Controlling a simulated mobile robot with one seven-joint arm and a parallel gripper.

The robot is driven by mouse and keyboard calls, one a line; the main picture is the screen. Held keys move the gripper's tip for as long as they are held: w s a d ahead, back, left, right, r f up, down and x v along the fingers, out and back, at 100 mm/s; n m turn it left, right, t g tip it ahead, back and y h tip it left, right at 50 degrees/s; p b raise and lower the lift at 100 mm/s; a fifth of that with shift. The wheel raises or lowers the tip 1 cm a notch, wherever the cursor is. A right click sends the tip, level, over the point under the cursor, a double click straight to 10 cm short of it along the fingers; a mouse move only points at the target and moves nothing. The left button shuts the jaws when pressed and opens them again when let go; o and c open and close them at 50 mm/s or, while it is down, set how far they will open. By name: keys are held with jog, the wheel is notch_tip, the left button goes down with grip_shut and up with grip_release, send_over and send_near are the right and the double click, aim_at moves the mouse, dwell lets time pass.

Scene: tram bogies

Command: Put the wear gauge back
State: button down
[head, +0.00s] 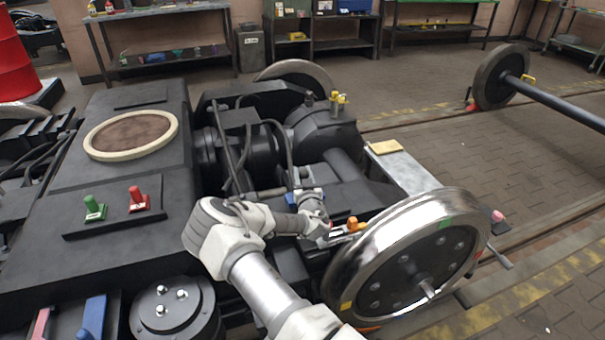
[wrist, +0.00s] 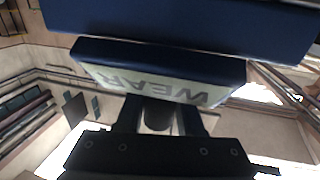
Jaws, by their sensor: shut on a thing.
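The wear gauge shows in the wrist view as a dark blue block (wrist: 90,50) with a pale label reading WEAR, seen upside down (wrist: 155,84). My gripper (wrist: 158,118) is shut on it, with its two dark fingers just below the label. A second dark blue bar (wrist: 190,18) crosses the top of that view; I cannot tell whether it is part of the gauge. In the head view my gripper (head: 334,238) is low beside the inner side of the shiny wheel (head: 405,250). The gauge cannot be made out clearly there.
An orange piece (head: 353,225) is close to my gripper by the wheel. Green (head: 94,209) and red (head: 138,199) handles stand on the bogie frame. A grey plate (head: 408,172) with a yellow pad (head: 385,147) lies behind the wheel. The paved floor at right is mostly clear.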

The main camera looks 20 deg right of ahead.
jog(key=shift+f+b, duration=0.3)
jog(key=shift+f, duration=0.15)
jog(key=c, duration=0.5)
grip_release()
jog(key=shift+s+f, duration=0.1)
jog(key=shift+f, duration=0.1)
jog(key=shift+c, duration=0.2)
jog(key=shift+r, duration=0.1)
